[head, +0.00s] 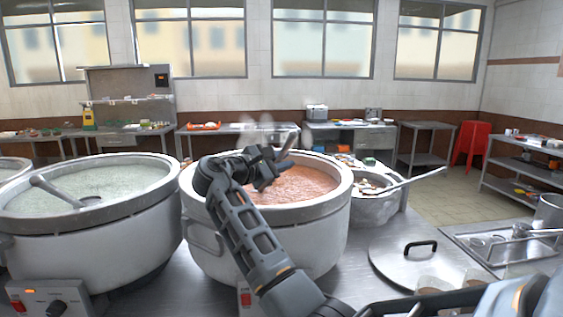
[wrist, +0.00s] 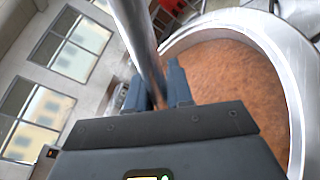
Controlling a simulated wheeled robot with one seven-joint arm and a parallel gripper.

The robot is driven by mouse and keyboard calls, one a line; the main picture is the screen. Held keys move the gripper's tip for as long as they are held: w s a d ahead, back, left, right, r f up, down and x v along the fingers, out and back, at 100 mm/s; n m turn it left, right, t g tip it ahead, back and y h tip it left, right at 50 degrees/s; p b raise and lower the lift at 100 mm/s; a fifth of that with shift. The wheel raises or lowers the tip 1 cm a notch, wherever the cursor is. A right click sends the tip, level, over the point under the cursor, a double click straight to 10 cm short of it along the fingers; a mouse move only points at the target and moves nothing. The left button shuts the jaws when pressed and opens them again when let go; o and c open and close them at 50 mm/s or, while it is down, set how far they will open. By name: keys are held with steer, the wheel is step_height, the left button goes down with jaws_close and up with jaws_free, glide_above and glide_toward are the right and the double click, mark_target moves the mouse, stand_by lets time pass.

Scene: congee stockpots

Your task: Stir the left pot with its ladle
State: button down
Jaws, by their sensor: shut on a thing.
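My gripper (head: 268,172) is above the pot of orange-red congee (head: 222,222), at the centre of the head view. It is shut on a metal ladle handle (head: 288,146), which slants upward. In the wrist view the handle (wrist: 138,35) runs between the fingers (wrist: 162,88), and the orange-red congee (wrist: 238,75) fills the pot at the right. The ladle's bowl end is hidden. The pot of pale greenish-white congee (head: 92,232) stands to the left. A second ladle (head: 62,190) leans in it, its handle over the left rim, apart from my gripper.
A smaller metal pot (head: 375,207) with a long-handled utensil (head: 400,182) across it stands right of the orange-red pot. A lid with a black handle (head: 408,268) lies on the steel counter. Another pot (head: 8,168) is partly cut off at the left edge.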

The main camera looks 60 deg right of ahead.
stand_by(0.3)
step_height(320, 180, up, 16)
steer(key=p, duration=0.1)
steer(key=shift+p, duration=0.35)
stand_by(1.0)
steer(key=shift+f+m+h+b, duration=0.1)
steer(key=shift+m+h+b, duration=0.2)
steer(key=shift+m+b, duration=0.75)
steer(key=shift+a+r+p, duration=0.1)
steer(key=shift+r+p, duration=0.1)
steer(key=shift+p, duration=0.4)
